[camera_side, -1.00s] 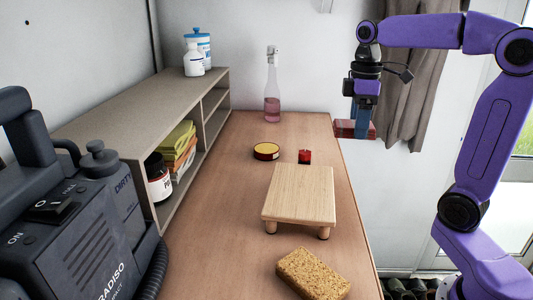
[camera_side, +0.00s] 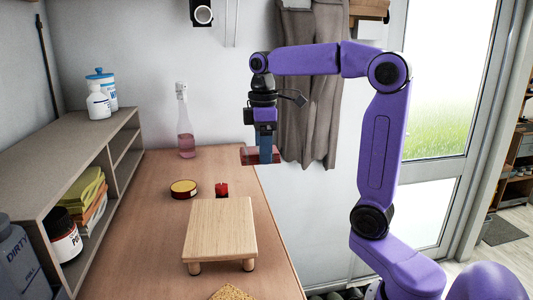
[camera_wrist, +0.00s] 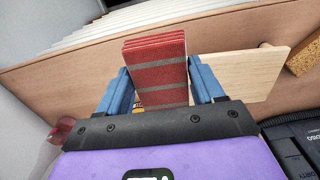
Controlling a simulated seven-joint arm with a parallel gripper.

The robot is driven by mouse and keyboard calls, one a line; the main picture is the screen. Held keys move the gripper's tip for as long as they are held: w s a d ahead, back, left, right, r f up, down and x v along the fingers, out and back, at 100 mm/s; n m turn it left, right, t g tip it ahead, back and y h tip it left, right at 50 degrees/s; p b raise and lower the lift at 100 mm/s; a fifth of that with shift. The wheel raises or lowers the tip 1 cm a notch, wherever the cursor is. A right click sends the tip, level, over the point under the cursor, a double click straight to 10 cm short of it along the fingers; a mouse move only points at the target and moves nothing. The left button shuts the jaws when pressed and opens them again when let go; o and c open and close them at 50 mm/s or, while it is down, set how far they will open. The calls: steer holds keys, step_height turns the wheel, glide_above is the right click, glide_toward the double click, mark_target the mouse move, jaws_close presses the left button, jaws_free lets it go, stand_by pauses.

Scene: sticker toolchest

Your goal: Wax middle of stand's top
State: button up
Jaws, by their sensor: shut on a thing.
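The stand (camera_side: 220,222) is a low, light wooden platform on short legs on the table. It also shows in the wrist view (camera_wrist: 245,75), right of my fingers. My gripper (camera_side: 264,153) is shut on a red block with grey stripes (camera_side: 247,155), a layered piece held between two blue fingers (camera_wrist: 158,75). The block (camera_wrist: 155,65) hangs in the air behind and to the right of the stand, by the table's right edge. A round tin with a yellow top and red rim (camera_side: 184,188) sits behind the stand, to its left.
A small red item on a dark base (camera_side: 221,190) stands behind the stand. A sponge (camera_side: 232,293) lies in front of it. A pink bottle (camera_side: 186,130) stands at the back. A shelf (camera_side: 85,135) with cloths and jars lines the left side.

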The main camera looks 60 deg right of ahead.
steer(key=w+a, duration=0.3)
steer(key=w, duration=0.8)
glide_above(186, 186)
step_height(186, 186, down, 4)
steer(key=shift+d+f, duration=0.1)
steer(key=shift+f, duration=2.9)
steer(key=shift+f, duration=0.55)
steer(key=shift+w+r, duration=0.1)
steer(key=shift+r, duration=3.45)
